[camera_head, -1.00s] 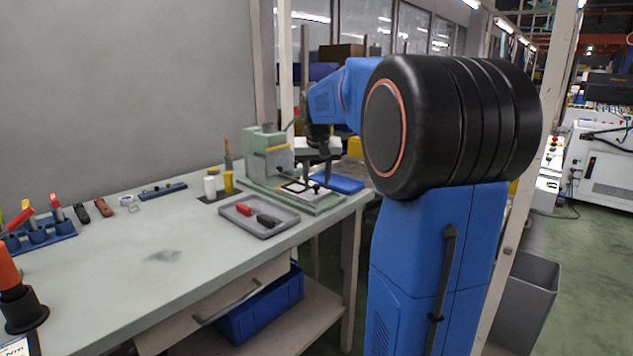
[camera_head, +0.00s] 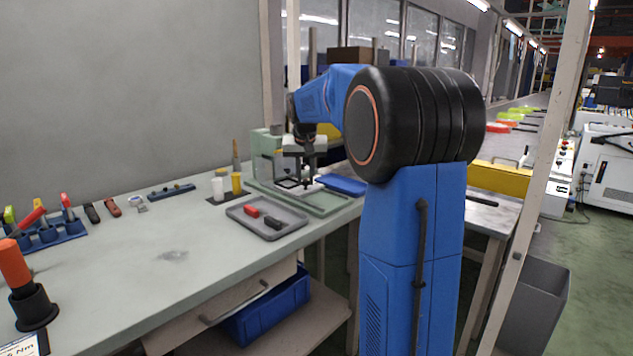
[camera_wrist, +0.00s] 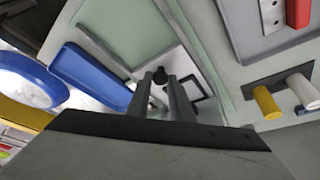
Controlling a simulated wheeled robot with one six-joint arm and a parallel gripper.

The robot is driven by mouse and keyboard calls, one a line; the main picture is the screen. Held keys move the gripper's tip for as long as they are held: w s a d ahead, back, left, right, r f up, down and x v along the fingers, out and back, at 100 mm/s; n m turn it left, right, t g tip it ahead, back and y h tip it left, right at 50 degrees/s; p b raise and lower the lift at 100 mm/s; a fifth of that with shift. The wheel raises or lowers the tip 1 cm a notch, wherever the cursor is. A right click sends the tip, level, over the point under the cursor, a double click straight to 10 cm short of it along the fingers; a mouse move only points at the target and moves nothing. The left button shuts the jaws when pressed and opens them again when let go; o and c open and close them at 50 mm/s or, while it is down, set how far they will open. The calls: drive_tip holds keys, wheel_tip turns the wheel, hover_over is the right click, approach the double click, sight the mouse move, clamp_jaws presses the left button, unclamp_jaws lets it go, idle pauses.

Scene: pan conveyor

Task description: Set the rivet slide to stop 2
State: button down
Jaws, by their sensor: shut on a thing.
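The rivet fixture is a pale green press block with a flat green base (camera_head: 326,205) at the far right end of the bench. A white plate with a black frame lies on it, also seen in the wrist view. My gripper (camera_head: 308,176) reaches down over this plate from above. The fingers partly hide the knob. I cannot read any stop marks.
A grey tray (camera_head: 238,213) with a red and a black piece lies left of the fixture. A white and a yellow cylinder (camera_head: 236,182) stand behind it. A blue tray (camera_head: 345,186) sits right of the fixture. The bench middle is clear.

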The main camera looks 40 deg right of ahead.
drive_tip(key=shift+w+a, duration=0.15)
drive_tip(key=shift+w, duration=0.6)
drive_tip(key=c, duration=1.6)
unclamp_jaws()
drive_tip(key=shift+r, duration=0.15)
drive_tip(key=v, duration=1.7)
drive_tip(key=shift+s, duration=0.2)
